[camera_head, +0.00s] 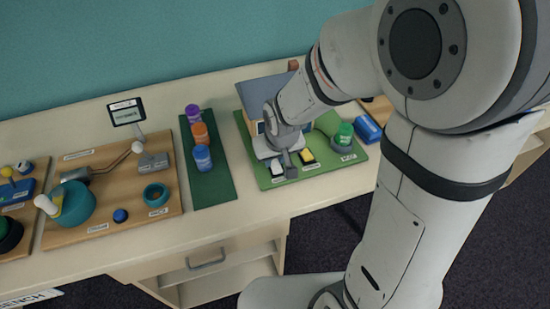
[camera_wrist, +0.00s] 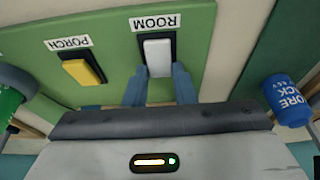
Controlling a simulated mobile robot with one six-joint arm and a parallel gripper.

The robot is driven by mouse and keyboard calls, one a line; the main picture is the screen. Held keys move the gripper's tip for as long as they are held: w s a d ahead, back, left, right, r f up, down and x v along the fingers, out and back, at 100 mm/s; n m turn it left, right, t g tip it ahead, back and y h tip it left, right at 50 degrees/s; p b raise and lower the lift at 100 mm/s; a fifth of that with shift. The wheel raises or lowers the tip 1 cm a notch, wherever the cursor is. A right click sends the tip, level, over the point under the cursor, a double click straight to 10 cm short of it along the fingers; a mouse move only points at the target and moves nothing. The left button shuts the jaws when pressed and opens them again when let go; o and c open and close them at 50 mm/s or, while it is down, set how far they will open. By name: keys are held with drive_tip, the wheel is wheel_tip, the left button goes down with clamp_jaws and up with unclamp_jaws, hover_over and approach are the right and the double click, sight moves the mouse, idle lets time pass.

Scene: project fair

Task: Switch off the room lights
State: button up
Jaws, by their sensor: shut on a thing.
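The white ROOM switch (camera_wrist: 158,57) is a rocker in a dark frame on a green board (camera_wrist: 120,20), with its label upside down in the wrist view. It also shows in the head view (camera_head: 276,168), partly hidden by my gripper. My gripper (camera_wrist: 161,80) is at this switch, its two blue-grey fingers on either side of the white rocker's near end and shut on it. In the head view my gripper (camera_head: 287,164) points down at the board's front edge. The rocker's exact tilt is hard to tell.
A yellow PORCH switch (camera_wrist: 82,71) sits beside the ROOM switch. A green cylinder (camera_head: 344,134) and a small house (camera_head: 262,92) stand on the same board. Colored cans (camera_head: 202,157) stand on a dark green strip to the left. A blue block (camera_head: 368,128) lies right.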

sight(278, 171)
drive_tip(key=o, duration=1)
drive_tip(key=shift+r, duration=0.15)
drive_tip(key=v, duration=0.7)
drive_tip(key=shift+s+r, duration=0.15)
drive_tip(key=shift+r, duration=0.1)
